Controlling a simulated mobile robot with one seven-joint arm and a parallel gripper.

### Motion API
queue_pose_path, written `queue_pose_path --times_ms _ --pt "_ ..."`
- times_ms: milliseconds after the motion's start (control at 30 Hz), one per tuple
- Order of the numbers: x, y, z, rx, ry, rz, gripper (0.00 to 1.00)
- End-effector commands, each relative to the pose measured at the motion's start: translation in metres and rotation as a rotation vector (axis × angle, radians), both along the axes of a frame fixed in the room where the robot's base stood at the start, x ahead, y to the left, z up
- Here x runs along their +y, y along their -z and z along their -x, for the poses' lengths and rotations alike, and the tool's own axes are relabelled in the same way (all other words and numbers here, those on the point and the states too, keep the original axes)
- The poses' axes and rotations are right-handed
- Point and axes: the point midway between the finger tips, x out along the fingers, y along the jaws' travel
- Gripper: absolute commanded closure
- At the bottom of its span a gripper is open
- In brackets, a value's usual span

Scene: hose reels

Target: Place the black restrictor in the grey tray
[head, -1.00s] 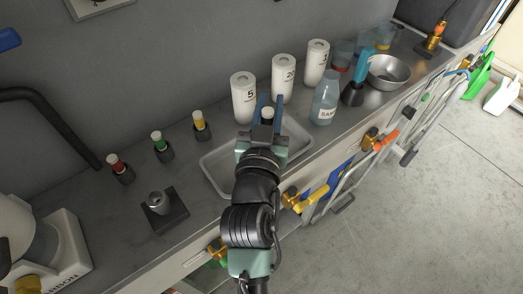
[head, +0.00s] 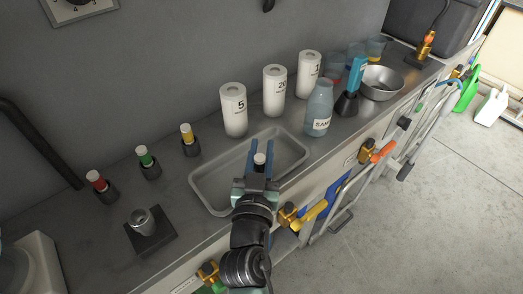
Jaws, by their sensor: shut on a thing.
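My gripper (head: 259,153) has two blue fingers shut on a small piece with a white top (head: 260,159) and a dark part below it. This piece looks like the black restrictor, though its lower part is mostly hidden by the gripper. In the head view, the gripper and piece appear over the right half of the grey tray (head: 216,182). The height above the tray floor cannot be told. The visible part of the tray is empty.
Red (head: 97,181), green (head: 145,157) and yellow (head: 187,134) pieces stand in dark holders left of the tray. White numbered canisters (head: 233,109) stand behind it. A labelled bottle (head: 318,109) and metal bowl (head: 381,82) are to the right. A metal cup (head: 142,222) sits on a dark plate.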

Motion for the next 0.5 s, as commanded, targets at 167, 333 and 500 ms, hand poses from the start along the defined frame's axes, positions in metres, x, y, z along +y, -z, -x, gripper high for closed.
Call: queue_pose_path --times_ms 167,333,500 --pt "-0.0002 0.0027 0.0000 0.000 0.001 -0.001 0.67" --pt "-0.0001 0.0025 0.0000 0.000 0.001 0.000 0.44" --pt "-0.0001 0.0025 0.0000 0.000 0.001 0.000 0.44"
